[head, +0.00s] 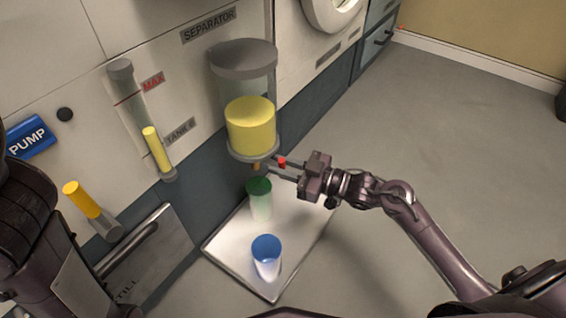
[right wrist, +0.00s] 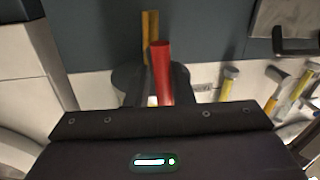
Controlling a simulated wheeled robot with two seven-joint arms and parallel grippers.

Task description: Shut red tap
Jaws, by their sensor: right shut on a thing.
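The red tap (head: 282,162) sits below the separator vessel (head: 243,62), which holds yellow liquid (head: 250,127). My right gripper (head: 274,169) reaches in from the right and is shut on the tap's red handle. In the right wrist view the red handle (right wrist: 162,70) stands between the two fingers, with a brass-coloured pipe (right wrist: 150,25) behind it. A green-topped cup (head: 260,200) stands below the tap's outlet. Any flow from the outlet cannot be made out. My left arm shows at the left edge of the head view, but its gripper is not visible.
A blue-topped cup (head: 267,258) stands on the pale tray (head: 225,240). A MAX-marked sight tube (head: 124,85), blue PUMP sign (head: 32,137) and yellow-ended lever (head: 82,199) are on the left wall. The floor (head: 450,130) at right is clear.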

